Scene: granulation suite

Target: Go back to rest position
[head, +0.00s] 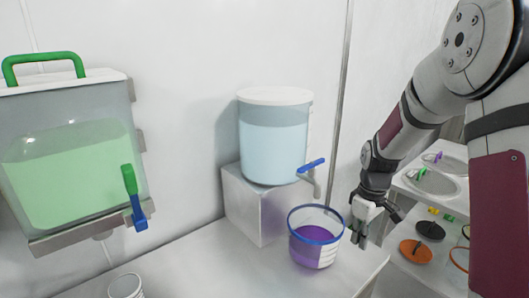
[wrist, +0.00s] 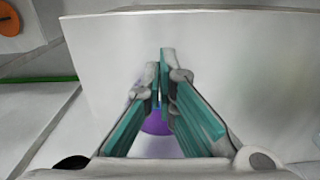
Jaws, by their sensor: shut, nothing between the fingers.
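My gripper (head: 358,240) is shut and empty at the end of my arm, on the right side of the head view. It hangs beside the right wall of a clear beaker with a blue rim (head: 318,236), which holds purple liquid. From this angle I cannot tell whether the gripper touches the beaker. In the wrist view the teal-padded fingers (wrist: 164,55) meet at their tips. A patch of purple (wrist: 157,123) shows between them, and a pale surface fills the area beyond.
A clear tank with a blue tap (head: 274,140) stands on a metal block (head: 240,205) behind the beaker. A green-filled tank (head: 70,165) hangs at left. A small white cup (head: 126,287) stands at front left. Sinks (head: 432,182) and round lids (head: 416,251) lie at right.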

